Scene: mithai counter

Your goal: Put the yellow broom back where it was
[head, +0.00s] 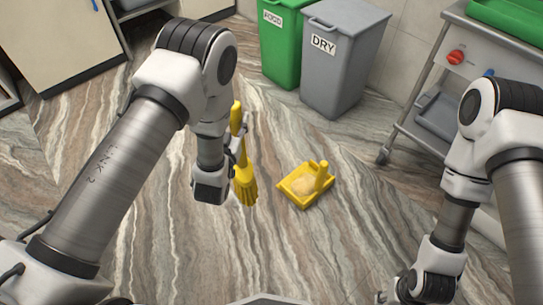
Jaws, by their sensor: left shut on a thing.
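The yellow broom (245,183) is upright in the head view, with its bristles pointing down. My left gripper (240,147) is shut on the broom's handle, partly hidden behind my left wrist. I cannot tell whether the bristles touch the floor.
A green bin (280,45) labelled FOOD and a grey bin (335,75) labelled DRY stand at the back. A metal trolley (425,115) on castors is at the right. Cream cabinets (65,40) are at back left. The marbled floor between is clear.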

